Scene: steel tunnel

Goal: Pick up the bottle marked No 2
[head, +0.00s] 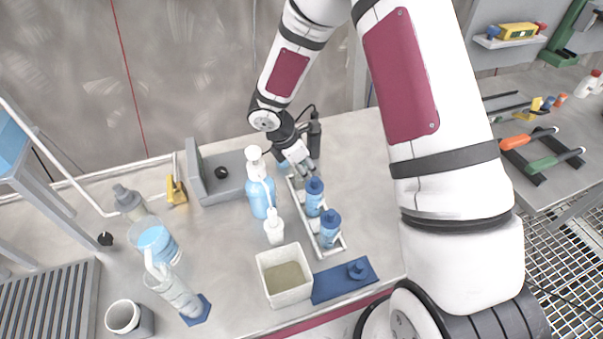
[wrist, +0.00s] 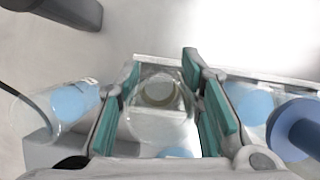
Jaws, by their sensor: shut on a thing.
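My gripper (head: 297,164) is low over the far end of a white rack (head: 341,246) on the bench. In the wrist view its teal-padded fingers (wrist: 172,105) are closed around a clear, round bottle (wrist: 160,122), seen from above with a ring-shaped mouth. In the head view my gripper mostly hides this bottle. Two blue-capped bottles stand upright in the rack, one in the middle (head: 314,197) and one nearer the front (head: 330,230). A blue cap (wrist: 297,130) shows right of the fingers in the wrist view. I cannot read a number on any bottle.
A pump bottle with blue liquid (head: 260,195) and a small white dispenser (head: 274,230) stand close left of the rack. A white tub (head: 285,293) and a blue mat (head: 330,287) lie in front. The bench right of the rack (head: 370,200) is clear.

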